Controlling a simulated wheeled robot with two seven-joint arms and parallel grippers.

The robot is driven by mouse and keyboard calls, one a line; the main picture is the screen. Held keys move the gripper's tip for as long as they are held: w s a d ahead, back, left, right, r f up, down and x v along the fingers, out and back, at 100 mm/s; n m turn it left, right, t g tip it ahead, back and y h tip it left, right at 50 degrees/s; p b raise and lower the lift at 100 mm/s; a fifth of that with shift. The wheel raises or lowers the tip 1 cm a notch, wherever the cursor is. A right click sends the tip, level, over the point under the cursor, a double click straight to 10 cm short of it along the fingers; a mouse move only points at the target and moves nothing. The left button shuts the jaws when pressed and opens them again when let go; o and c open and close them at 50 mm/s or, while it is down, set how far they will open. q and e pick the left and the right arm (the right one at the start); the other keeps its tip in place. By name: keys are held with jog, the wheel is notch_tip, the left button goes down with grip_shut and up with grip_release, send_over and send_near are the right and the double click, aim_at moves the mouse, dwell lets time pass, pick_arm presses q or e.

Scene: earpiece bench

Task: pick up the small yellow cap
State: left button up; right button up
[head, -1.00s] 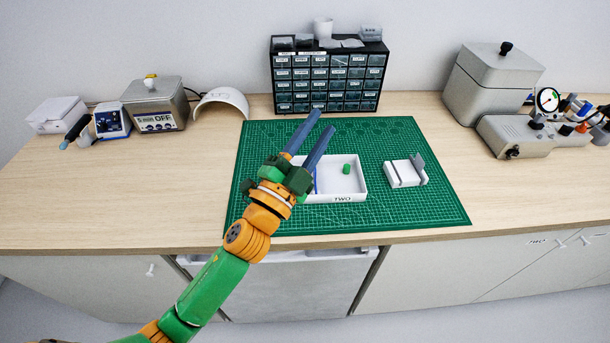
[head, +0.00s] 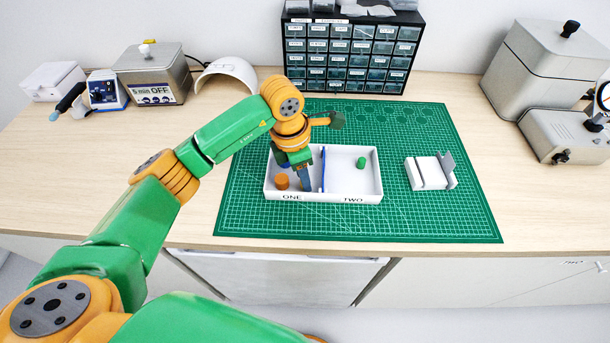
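A small orange-yellow cap (head: 282,182) lies in the left compartment, marked ONE, of a white two-part tray (head: 325,197). No other yellow cap shows, so I take it as the task's cap. My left gripper (head: 305,184) points down into the same compartment, just right of the cap. Its blue-grey fingertips are seen nearly edge-on and overlap, so the gap between them is hidden. The cap looks apart from the fingers. My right gripper is not in view.
A blue divider (head: 323,168) stands close right of the fingers. A green cap (head: 361,162) is in compartment TWO. A white slotted block (head: 428,173) sits to the right on the green mat (head: 440,215). A drawer cabinet (head: 350,55) stands behind.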

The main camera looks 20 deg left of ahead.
pick_arm(q)
jog(key=shift+w+f, duration=0.15)
jog(key=shift+f, duration=0.3)
grip_shut()
